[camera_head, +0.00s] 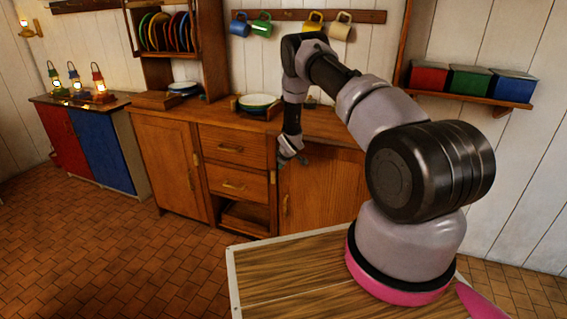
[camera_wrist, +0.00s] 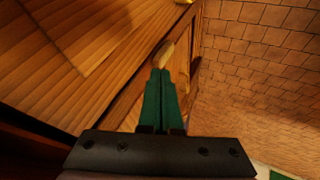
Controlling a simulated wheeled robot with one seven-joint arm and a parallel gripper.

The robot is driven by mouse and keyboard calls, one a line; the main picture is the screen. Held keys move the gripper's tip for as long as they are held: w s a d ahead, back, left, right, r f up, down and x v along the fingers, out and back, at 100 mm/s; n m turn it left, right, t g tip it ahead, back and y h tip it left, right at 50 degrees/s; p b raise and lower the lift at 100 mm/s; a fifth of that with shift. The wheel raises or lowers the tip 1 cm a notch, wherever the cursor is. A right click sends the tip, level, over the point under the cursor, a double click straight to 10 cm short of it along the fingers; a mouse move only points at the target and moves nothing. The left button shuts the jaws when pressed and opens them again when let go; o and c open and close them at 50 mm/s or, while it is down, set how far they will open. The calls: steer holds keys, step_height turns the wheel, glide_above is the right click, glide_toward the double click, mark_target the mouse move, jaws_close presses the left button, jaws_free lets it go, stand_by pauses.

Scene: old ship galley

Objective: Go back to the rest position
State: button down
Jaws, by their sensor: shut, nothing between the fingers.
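My gripper (camera_head: 301,160) hangs from my bent arm in front of the wooden counter, near its top edge and beside the drawers. In the wrist view its two green fingers (camera_wrist: 166,77) are shut together with nothing between them. A pale handle (camera_wrist: 164,52) shows just beyond the fingertips in that view; I cannot tell whether they touch it.
The wooden counter (camera_head: 160,160) holds a white bowl (camera_head: 258,103) and another dish (camera_head: 183,88). Mugs (camera_head: 340,27) hang above, and coloured boxes (camera_head: 470,80) stand on a right shelf. Lanterns (camera_head: 99,85) stand on a red and blue cabinet. The tiled floor (camera_head: 110,245) is clear at left.

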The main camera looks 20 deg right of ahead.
steer(key=s+d+r+m, duration=0.15)
steer(key=s+r, duration=0.35)
steer(key=r, duration=0.9)
steer(key=s+r+m, duration=0.3)
steer(key=s+r, duration=0.1)
steer(key=r, duration=1)
steer(key=s+r+m, duration=0.3)
steer(key=s+r, duration=0.2)
steer(key=r, duration=0.8)
steer(key=s+r+m, duration=0.3)
steer(key=s+r, duration=1)
steer(key=s, duration=0.4)
steer(key=s+a+r+m+y, duration=0.1)
steer(key=s+a, duration=0.1)
steer(key=s, duration=0.7)
steer(key=s+a+r+m, duration=0.1)
steer(key=s+r+m, duration=0.1)
steer(key=s, duration=0.7)
steer(key=shift+s+a+y, duration=0.35)
steer(key=shift+y, duration=0.05)
